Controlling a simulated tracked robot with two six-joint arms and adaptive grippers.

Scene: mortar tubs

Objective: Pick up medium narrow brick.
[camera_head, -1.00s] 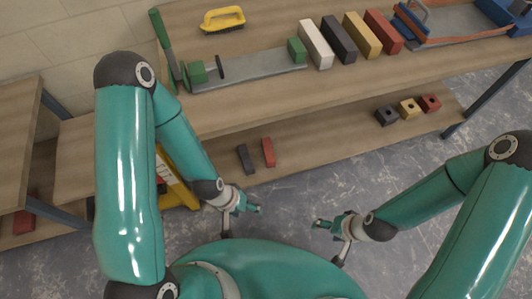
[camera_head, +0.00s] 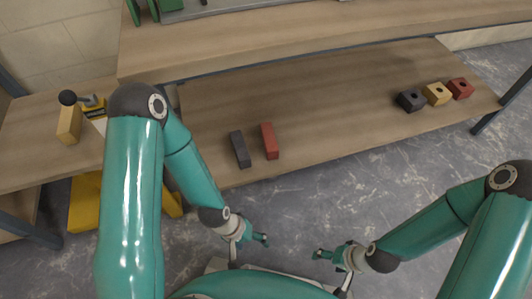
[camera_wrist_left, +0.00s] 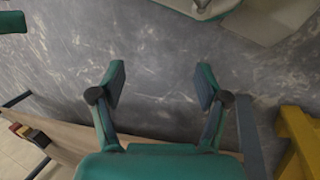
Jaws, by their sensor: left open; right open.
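Two narrow bricks stand out on the lower shelf in the head view: a dark grey one (camera_head: 240,149) and a red one (camera_head: 270,141), lying apart side by side near its front left edge. I cannot tell from the picture which is the medium one. My left gripper (camera_head: 250,246) is open and empty over the floor, in front of and below these bricks in the picture. In the left wrist view its two fingers (camera_wrist_left: 160,84) are spread with only grey floor between them. My right gripper (camera_head: 332,268) is open and empty over the floor, further right.
Dark, yellow and red bricks with holes (camera_head: 436,94) stand at the right of the lower shelf (camera_head: 340,100). The upper shelf (camera_head: 300,45) overhangs its back. A tan block (camera_head: 69,124) stands on the left bench, above a yellow object (camera_head: 86,200). The shelf middle is clear.

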